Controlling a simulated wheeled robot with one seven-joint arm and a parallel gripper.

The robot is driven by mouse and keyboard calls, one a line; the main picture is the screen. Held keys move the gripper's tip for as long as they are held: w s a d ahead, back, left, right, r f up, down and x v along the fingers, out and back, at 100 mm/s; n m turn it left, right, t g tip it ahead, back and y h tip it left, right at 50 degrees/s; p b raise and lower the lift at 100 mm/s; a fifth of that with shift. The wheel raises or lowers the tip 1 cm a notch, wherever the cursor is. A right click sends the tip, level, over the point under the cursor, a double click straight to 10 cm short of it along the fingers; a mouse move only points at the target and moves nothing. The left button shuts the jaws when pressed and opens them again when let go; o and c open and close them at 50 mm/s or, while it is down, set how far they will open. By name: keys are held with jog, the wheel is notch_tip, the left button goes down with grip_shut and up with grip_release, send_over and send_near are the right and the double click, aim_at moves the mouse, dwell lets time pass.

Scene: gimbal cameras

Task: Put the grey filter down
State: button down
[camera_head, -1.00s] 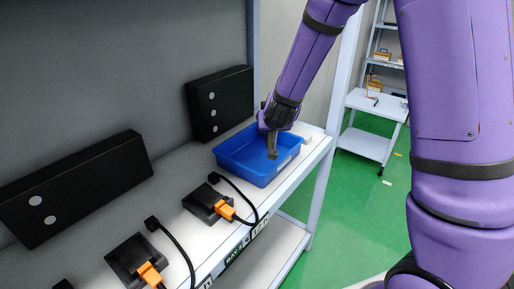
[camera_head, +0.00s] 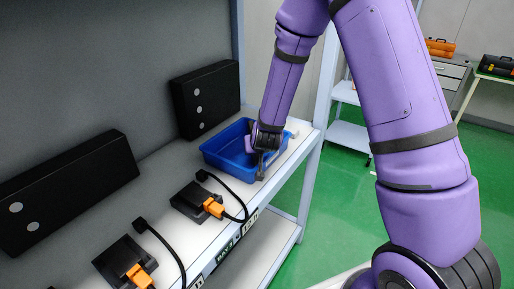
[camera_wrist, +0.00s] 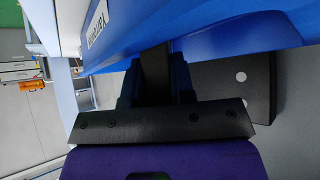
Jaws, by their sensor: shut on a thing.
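Most of the filter is hidden. I cannot tell whether it touches the bin wall.
The white shelf (camera_head: 160,226) also holds black devices with orange plugs (camera_head: 213,208) and black cables left of the bin. Black panels (camera_head: 206,98) stand along the back wall. A small white item (camera_head: 293,134) lies right of the bin. Green floor is beyond the shelf edge.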

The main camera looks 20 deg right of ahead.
jog(key=shift+f, duration=0.15)
jog(key=c, duration=1)
grip_release()
jog(key=shift+s+a+r, duration=0.1)
jog(key=shift+s+r, duration=0.2)
jog(key=shift+r, duration=0.25)
jog(key=v, duration=1.1)
jog(key=shift+s, duration=0.15)
